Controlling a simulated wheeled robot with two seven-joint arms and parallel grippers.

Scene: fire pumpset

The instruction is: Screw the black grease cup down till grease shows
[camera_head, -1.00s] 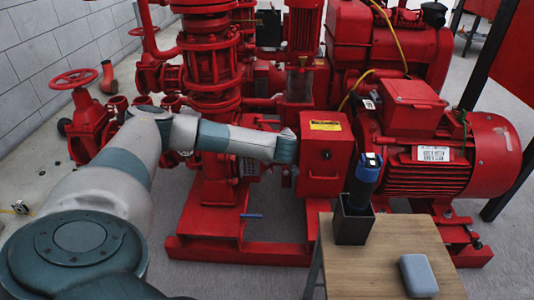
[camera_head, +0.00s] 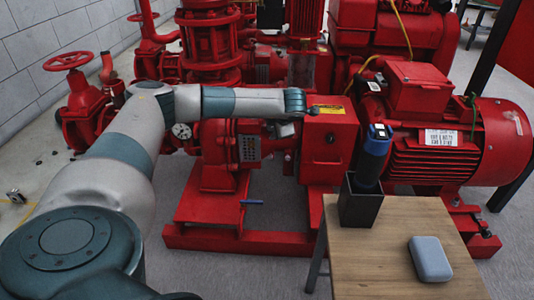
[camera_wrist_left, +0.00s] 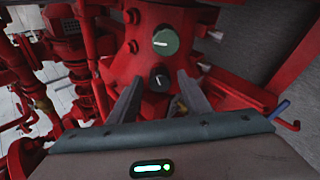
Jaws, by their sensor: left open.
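The black grease cup (camera_wrist_left: 159,79) is a small dark round cap with a white mark, set on red pump metal in the left wrist view. A larger green cap (camera_wrist_left: 165,41), also with a white mark, sits just above it in that view. My left gripper (camera_wrist_left: 160,77) is open and empty, with its two fingers on either side of the black cup in the picture. I cannot tell whether they touch it. In the head view my left wrist (camera_head: 295,101) ends beside the red box's upper left, and the cup cannot be made out there. My right gripper is not in view.
A red control box (camera_head: 328,143) stands close to my left wrist. A wooden table (camera_head: 385,262) at front right holds a black holder (camera_head: 358,204) with a blue-and-black tool (camera_head: 373,155), and a grey-blue case (camera_head: 430,260). A red motor (camera_head: 440,150) stands behind.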

